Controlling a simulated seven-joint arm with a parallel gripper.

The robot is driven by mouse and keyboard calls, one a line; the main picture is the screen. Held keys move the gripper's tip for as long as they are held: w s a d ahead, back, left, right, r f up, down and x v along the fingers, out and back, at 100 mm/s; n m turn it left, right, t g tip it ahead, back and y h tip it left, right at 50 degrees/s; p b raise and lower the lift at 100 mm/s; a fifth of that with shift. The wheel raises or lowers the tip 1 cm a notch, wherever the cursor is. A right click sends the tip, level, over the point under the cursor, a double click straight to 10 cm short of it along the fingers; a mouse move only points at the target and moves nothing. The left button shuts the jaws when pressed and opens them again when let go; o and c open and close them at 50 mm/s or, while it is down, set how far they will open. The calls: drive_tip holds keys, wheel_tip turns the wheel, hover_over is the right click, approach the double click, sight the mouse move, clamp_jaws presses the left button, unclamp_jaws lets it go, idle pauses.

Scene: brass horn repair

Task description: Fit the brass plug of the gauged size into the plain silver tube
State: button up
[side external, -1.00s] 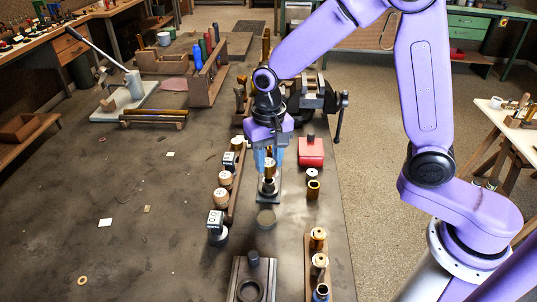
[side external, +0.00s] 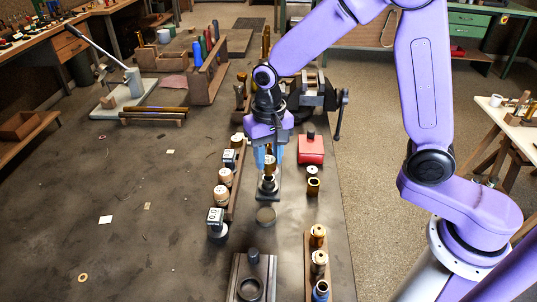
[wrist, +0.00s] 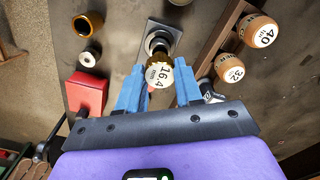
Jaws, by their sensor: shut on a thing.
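My gripper (side external: 268,157) points down over the silver tube (side external: 268,184), which stands upright on a small grey plate. Its blue fingers are shut on a brass plug (side external: 269,164) with a pale round cap. In the wrist view, my gripper (wrist: 159,88) has a finger on each side of the plug's cap (wrist: 158,75), which reads 16.4. The plug's narrow brass shank points toward the tube's mouth (wrist: 160,43) and looks nearly in line with it. I cannot tell whether the shank's tip is inside the tube or just above it.
A wooden rack of capped plugs (side external: 235,185) stands close on the left. A rack of brass parts (side external: 319,262) and a dark fixture (side external: 251,280) are at the front. The left bench is mostly clear.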

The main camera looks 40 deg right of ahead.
drive_tip(key=shift+f, duration=1.75)
drive_tip(key=o, duration=1.5)
drive_tip(key=shift+r, duration=0.1)
drive_tip(key=shift+r, duration=3.4)
drive_tip(key=s+d+n, duration=0.3)
drive_tip(key=s+n, duration=0.2)
drive_tip(key=s, duration=0.3)
drive_tip(key=s+d+r+n, duration=0.1)
drive_tip(key=s+d+n, duration=0.3)
drive_tip(key=s, duration=0.4)
drive_tip(key=s+d+n, duration=0.3)
drive_tip(key=s+n, duration=0.3)
drive_tip(key=s, duration=0.3)
drive_tip(key=shift+d+r+n, duration=0.3)
drive_tip(key=shift+r, duration=0.1)
